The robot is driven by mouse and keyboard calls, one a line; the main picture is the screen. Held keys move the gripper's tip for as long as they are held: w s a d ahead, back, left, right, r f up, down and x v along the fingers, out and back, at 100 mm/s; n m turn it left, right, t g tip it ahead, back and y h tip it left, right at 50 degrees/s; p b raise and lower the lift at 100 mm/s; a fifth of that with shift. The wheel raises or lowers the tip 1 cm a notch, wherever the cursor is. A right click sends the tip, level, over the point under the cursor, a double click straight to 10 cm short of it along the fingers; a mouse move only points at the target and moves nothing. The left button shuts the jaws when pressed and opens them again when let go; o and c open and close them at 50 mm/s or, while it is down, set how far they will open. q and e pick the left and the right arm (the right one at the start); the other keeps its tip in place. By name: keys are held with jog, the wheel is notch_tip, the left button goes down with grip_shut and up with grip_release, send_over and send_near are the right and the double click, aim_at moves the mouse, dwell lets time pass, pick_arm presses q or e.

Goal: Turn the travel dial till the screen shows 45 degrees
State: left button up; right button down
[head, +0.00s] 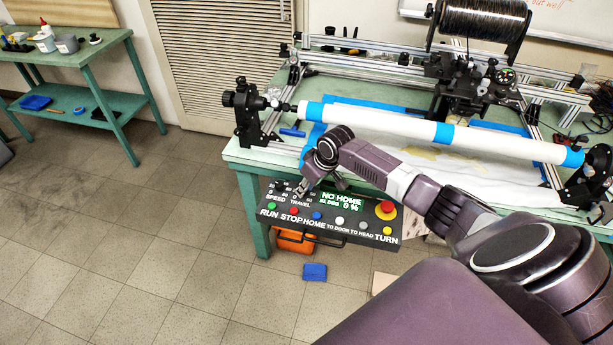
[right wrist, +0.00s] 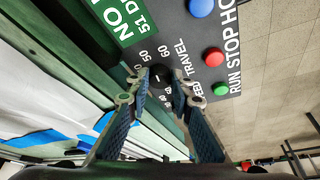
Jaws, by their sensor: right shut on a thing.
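The control panel (head: 330,228) hangs at the front edge of the green bench. Its green screen (head: 342,201) reads NO HOME, and below it a line that looks like 51 degrees and 0 %. In the right wrist view the screen (right wrist: 123,17) is cut off and shows "51 D". The black travel dial (right wrist: 160,76) sits between the fingertips of my right gripper (right wrist: 161,88), which is shut on it. In the head view my right gripper (head: 309,187) comes down over the dial, largely hiding it. My left gripper is not in view.
Red, blue and other coloured buttons line the panel's lower row, with a large red stop knob (head: 388,207) at its right. The white tube (head: 400,124) of the winder lies behind my arm. A blue block (head: 315,272) is on the floor below.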

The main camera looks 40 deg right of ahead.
jog(key=m+p, duration=0.2)
jog(key=m+h+p, duration=0.1)
jog(key=p, duration=0.1)
jog(key=shift+a+r, duration=0.25)
jog(key=shift+f+m+h+p, duration=0.2)
jog(key=shift+m+h+p, duration=0.3)
jog(key=shift+m+p, duration=0.4)
jog(key=shift+m, duration=0.3)
jog(key=c, duration=1.7)
grip_release()
jog(key=v, duration=1.2)
